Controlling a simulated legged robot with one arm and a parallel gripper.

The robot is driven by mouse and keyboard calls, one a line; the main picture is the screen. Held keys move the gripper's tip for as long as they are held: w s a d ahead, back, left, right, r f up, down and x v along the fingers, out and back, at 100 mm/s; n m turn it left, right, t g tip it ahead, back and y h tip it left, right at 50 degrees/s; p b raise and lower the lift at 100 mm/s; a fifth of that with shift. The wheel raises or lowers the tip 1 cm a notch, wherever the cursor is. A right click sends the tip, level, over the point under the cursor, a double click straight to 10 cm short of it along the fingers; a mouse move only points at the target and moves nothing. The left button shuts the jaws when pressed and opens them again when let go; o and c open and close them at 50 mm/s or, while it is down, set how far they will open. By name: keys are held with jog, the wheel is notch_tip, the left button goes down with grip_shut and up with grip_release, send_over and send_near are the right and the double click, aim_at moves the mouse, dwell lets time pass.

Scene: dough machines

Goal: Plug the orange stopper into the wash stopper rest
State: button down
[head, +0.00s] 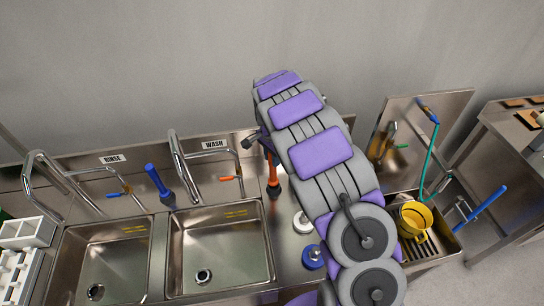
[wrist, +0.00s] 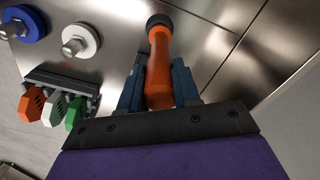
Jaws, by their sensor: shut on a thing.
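My gripper (wrist: 158,90) is shut on the orange stopper (wrist: 160,55), with a finger on each side of its handle. The stopper's black end (wrist: 160,20) points away from the gripper. In the head view the orange stopper (head: 273,178) hangs below my gripper (head: 266,148), upright, right of the wash faucet, its dark end low near the steel counter. I cannot tell whether that end touches the counter or sits in a rest. I cannot make out the wash stopper rest apart from the dark end. The wash basin (head: 220,245) is to the left.
A blue stopper (head: 157,181) stands between the rinse basin (head: 105,262) and wash basin. A white round piece (head: 302,222) and a blue one (head: 314,257) are on the counter near my arm. A yellow pitcher (head: 414,216) is at right. Coloured handles (wrist: 53,106) show in the wrist view.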

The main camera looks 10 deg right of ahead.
jog(key=shift+s+a, duration=0.1)
jog(key=shift+a, duration=0.3)
jog(key=shift+d+r, duration=0.25)
jog(key=shift+d, duration=0.6)
dwell(1.2)
jog(key=shift+a, duration=0.1)
jog(key=shift+a, duration=0.3)
